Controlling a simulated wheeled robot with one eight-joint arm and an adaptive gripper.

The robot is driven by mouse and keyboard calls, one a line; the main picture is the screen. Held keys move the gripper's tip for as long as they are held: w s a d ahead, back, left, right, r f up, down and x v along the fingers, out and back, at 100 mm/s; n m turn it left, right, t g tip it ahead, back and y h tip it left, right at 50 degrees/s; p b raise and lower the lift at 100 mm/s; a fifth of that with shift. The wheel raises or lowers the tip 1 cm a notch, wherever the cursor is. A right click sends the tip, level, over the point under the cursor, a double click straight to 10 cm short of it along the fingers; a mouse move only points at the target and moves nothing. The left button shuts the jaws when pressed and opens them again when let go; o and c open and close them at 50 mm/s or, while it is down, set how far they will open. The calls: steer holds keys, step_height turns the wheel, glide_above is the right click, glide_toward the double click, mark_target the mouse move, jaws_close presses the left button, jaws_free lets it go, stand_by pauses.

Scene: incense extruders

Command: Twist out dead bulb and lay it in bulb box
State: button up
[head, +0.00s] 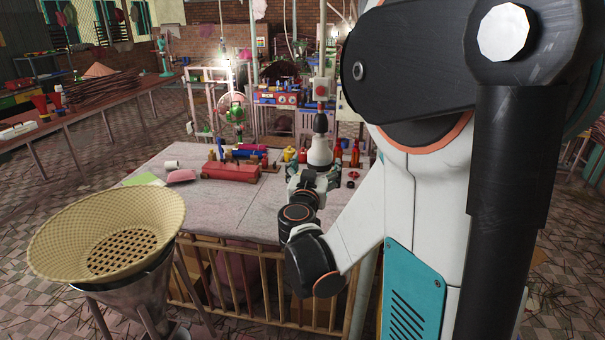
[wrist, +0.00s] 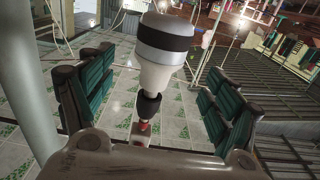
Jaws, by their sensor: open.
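The dead bulb (head: 319,154) is white and hangs under a dark socket (head: 321,123) above the worktable. In the wrist view the bulb (wrist: 157,76), with a dark band round its wide end, stands between my teal finger pads, with gaps on both sides. My gripper (head: 313,178) is open just below the bulb in the head view; its fingers also show in the wrist view (wrist: 157,84). The bulb is still joined to the socket. I cannot tell which thing is the bulb box; a red box-like thing (head: 230,171) lies left on the table.
The grey-topped worktable (head: 235,200) has bare room at its front. Red bottles (head: 355,154) stand right of the bulb and a pink dish (head: 181,176) lies at the left. A woven basket (head: 60,235) on a metal funnel stands at the near left.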

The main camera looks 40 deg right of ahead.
mark_target(319, 154)
steer(key=x, duration=0.8)
steer(key=shift+w, duration=0.1)
steer(key=c, duration=1.2)
steer(key=o, duration=0.4)
steer(key=shift+c, duration=1.2)
steer(key=shift+m+g+h+b, duration=0.65)
steer(key=shift+m+g+h, duration=0.75)
steer(key=shift+g, duration=0.6)
